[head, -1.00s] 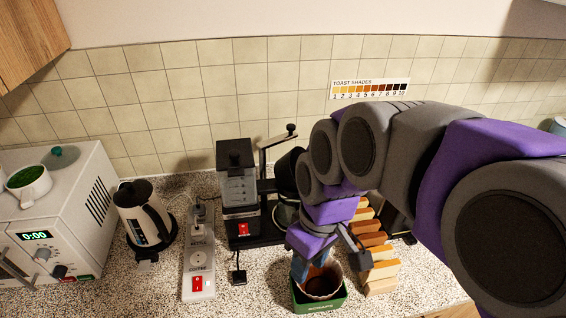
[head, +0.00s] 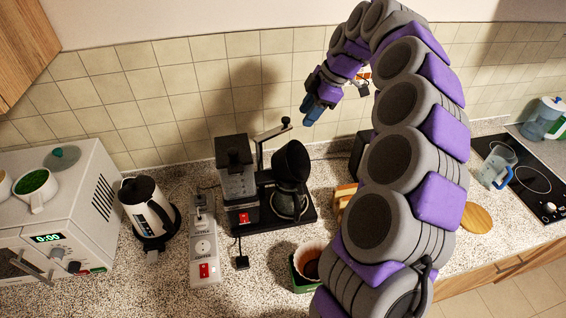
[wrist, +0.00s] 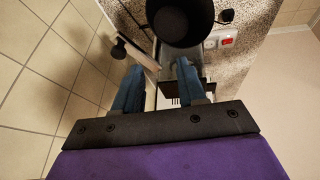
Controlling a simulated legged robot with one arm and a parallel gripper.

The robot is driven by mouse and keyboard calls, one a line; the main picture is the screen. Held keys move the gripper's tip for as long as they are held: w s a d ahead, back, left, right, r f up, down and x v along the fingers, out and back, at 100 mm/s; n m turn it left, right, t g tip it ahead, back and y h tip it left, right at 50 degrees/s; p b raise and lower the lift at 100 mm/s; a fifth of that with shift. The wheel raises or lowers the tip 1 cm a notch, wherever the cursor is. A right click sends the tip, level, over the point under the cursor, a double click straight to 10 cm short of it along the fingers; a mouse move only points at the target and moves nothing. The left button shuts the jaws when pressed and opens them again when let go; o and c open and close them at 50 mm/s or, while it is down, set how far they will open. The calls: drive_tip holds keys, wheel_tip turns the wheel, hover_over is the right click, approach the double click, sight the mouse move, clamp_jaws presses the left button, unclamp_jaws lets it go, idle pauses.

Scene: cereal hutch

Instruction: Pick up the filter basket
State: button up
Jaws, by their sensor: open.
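The black filter basket (head: 291,162) sits on the coffee maker (head: 268,212), above the glass carafe (head: 288,203). In the wrist view the basket (wrist: 182,20) shows as a dark round opening at the top, beyond the fingertips. My gripper (head: 311,108) is raised against the tiled wall, above the basket and slightly to its right. Its blue fingers (wrist: 158,85) are apart, with nothing held between them. The basket's lower part is hidden in the wrist view.
A coffee maker post and arm (head: 272,134) stand beside the basket. A paper filter (head: 308,262) in a green box (head: 298,284) is in front, partly behind my arm.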

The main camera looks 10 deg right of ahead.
drive_tip(key=d, duration=0.4)
hover_over(292, 151)
drive_tip(key=f, duration=1.1)
drive_tip(key=shift+s+d, duration=0.25)
drive_tip(key=shift+s, duration=0.15)
drive_tip(key=shift+d+f, duration=0.5)
drive_tip(key=shift+d, duration=0.4)
drive_tip(key=shift+f, duration=0.35)
drive_tip(key=a+f, duration=0.3)
drive_tip(key=a, duration=0.1)
drive_tip(key=shift+w+f, duration=0.3)
drive_tip(key=shift+w, duration=0.05)
drive_tip(key=shift+d, duration=0.95)
drive_tip(key=c, duration=0.7)
drive_tip(key=shift+a, duration=0.5)
clamp_jaws()
